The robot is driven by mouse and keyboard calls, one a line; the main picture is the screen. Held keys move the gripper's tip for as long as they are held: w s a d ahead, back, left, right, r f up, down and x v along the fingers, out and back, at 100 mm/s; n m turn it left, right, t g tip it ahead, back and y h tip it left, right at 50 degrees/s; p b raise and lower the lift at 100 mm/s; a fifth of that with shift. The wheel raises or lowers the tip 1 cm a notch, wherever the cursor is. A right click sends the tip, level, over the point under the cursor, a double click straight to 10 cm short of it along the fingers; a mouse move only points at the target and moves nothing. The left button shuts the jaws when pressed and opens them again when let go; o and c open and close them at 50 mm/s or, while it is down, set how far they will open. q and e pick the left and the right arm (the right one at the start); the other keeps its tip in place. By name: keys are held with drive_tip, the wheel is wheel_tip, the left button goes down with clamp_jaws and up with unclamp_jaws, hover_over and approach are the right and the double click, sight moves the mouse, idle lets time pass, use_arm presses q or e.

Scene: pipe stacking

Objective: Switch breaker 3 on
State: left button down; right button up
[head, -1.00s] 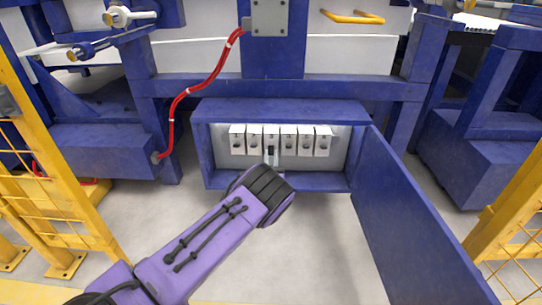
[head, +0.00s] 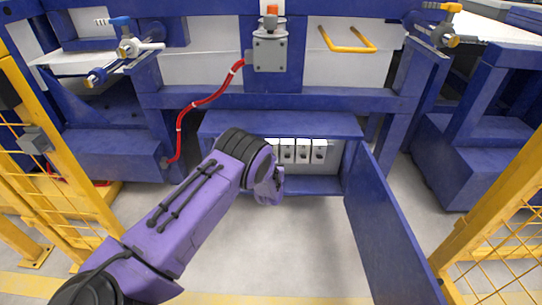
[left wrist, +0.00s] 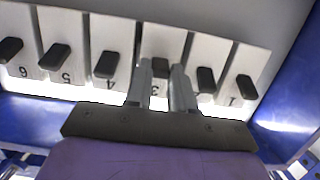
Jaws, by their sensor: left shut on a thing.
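In the left wrist view a row of white breakers with dark toggles shows upside down, numbered 6 at the left to 1 at the right. Breaker 3 (left wrist: 163,40) is near the middle, with its dark toggle (left wrist: 160,66) between the two fingers of my left gripper (left wrist: 162,75). The gripper is shut on that toggle. In the head view my purple left arm (head: 205,195) reaches to the open breaker box (head: 285,122). It hides the fingertips and the left breakers there. My right gripper is not in view.
The blue box door (head: 392,225) hangs open on the right. Neighbouring toggles 4 (left wrist: 107,64) and 2 (left wrist: 206,80) sit close on either side of the fingers. A red cable (head: 205,102) runs at the upper left. Yellow fences (head: 70,180) stand at both sides.

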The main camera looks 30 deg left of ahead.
use_arm(q)
drive_tip(key=shift+w+a+r+g+h+p, duration=0.1)
drive_tip(key=shift+r+g+h+p, duration=0.4)
drive_tip(key=shift+g+p, duration=0.55)
drive_tip(key=shift+w+r+g+h+p, duration=0.1)
drive_tip(key=shift+r+g+h+p, duration=0.25)
drive_tip(key=shift+g+h+p, duration=0.6)
drive_tip(key=shift+p, duration=0.3)
drive_tip(key=c, duration=1)
unclamp_jaws()
drive_tip(key=shift+t+y, duration=0.25)
drive_tip(key=shift+t, duration=0.05)
drive_tip(key=shift+o, duration=0.2)
drive_tip(key=p+v, duration=0.4)
drive_tip(key=v, duration=0.6)
drive_tip(key=shift+r, duration=0.2)
drive_tip(key=shift+s, duration=0.1)
